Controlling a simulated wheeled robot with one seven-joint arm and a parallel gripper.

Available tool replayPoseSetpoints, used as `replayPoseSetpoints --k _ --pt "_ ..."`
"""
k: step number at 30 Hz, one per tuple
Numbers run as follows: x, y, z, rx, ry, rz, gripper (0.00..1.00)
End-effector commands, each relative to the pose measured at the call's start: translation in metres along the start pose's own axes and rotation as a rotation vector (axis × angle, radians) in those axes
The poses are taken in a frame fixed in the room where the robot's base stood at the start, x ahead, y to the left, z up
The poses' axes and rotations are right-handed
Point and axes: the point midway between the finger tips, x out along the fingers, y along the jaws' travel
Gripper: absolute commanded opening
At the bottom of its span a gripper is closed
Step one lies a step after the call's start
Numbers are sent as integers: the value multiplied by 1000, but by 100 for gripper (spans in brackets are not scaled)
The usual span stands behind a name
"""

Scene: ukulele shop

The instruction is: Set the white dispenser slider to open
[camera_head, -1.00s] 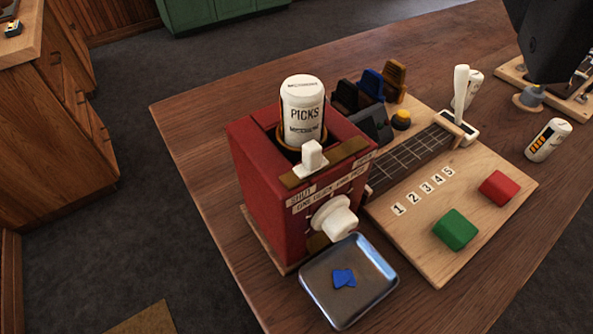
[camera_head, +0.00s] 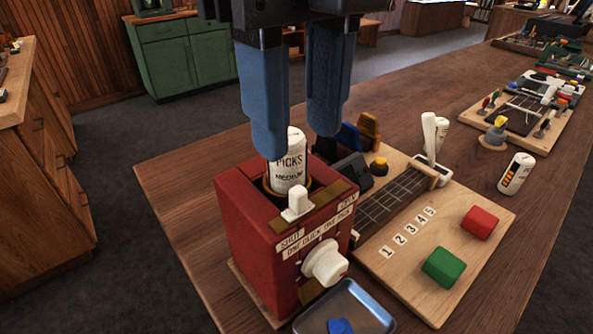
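The red dispenser box (camera_head: 254,236) stands on the wooden table and holds a white "PICKS" canister (camera_head: 287,172) in its top. The white slider (camera_head: 297,201) is a small upright block on a brown track (camera_head: 322,207) along the box's top front edge. It sits left of the track's middle, between a "SHUT" label at left and an "OPEN" label at right. A white knob (camera_head: 325,263) is on the front face. My gripper (camera_head: 297,143) points down with two blue fingers apart, empty, above and behind the slider; the left finger overlaps the canister in view.

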Motion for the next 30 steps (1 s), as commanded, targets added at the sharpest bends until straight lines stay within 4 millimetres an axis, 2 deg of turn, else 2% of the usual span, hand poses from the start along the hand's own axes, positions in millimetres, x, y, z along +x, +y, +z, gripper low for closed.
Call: replayPoseSetpoints --k 6,12,23,30 --pt "34 1 -1 -3 4 4 39" --pt "55 1 -1 -2 2 4 39" --pt "61 1 -1 -2 0 2 39" --pt "61 0 -1 -2 0 2 16"
